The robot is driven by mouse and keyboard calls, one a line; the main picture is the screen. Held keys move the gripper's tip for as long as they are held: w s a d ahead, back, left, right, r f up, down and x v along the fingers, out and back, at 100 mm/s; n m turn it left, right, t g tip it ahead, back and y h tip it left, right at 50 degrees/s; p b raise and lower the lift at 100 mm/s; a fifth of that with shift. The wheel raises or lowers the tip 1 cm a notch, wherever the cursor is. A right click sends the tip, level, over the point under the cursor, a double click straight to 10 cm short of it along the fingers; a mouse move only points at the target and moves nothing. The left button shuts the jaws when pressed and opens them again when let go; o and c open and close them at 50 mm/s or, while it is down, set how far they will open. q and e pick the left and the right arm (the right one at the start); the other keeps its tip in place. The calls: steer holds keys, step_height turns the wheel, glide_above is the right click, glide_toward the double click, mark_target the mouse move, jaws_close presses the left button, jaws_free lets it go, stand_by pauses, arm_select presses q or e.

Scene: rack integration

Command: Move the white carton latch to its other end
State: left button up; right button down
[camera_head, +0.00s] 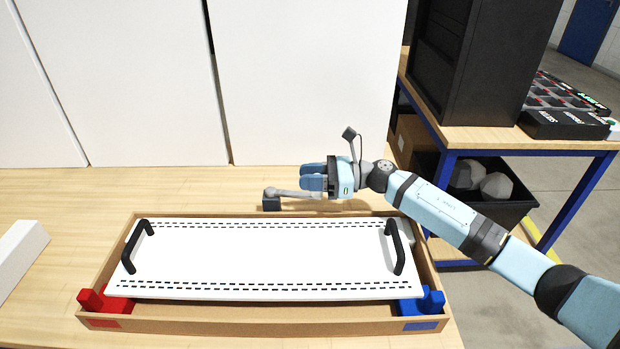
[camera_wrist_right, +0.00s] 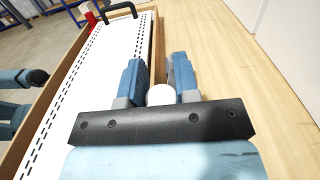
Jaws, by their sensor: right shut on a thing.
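The open carton (camera_head: 250,325) lies on the wooden table with a white perforated panel (camera_head: 250,262) in it. A pale lever (camera_head: 291,194), which looks like the latch, lies behind the carton's back wall. My right gripper (camera_head: 309,178) is over the lever's right part, fingers pointing left. In the right wrist view a white rounded piece (camera_wrist_right: 160,95) sits between the fingers (camera_wrist_right: 160,80); the gripper is shut on it. The fingers hide how it joins the lever. My left gripper does not show.
The panel has two black handles (camera_head: 397,248). A red block (camera_head: 92,301) and a blue block (camera_head: 432,301) sit at the carton's front corners. A white box (camera_head: 20,256) stands far left. The table behind the carton's left part is clear up to the white wall (camera_head: 310,80).

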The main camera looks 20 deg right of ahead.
arm_select(q)
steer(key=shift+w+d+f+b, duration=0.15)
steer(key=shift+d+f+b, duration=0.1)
steer(key=shift+b, duration=0.2)
arm_select(e)
steer(key=shift+s+a+f, duration=0.1)
steer(key=shift+s+a, duration=0.5)
steer(key=shift+s, duration=0.25)
steer(key=c, duration=1.3)
jaws_free()
steer(key=o, duration=0.4)
steer(key=shift+w+a, duration=0.1)
steer(key=shift+a, duration=0.05)
arm_select(q)
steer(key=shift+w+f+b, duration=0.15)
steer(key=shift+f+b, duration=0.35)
steer(key=shift+b, duration=0.65)
arm_select(e)
steer(key=shift+o, duration=0.2)
steer(key=v, duration=1.4)
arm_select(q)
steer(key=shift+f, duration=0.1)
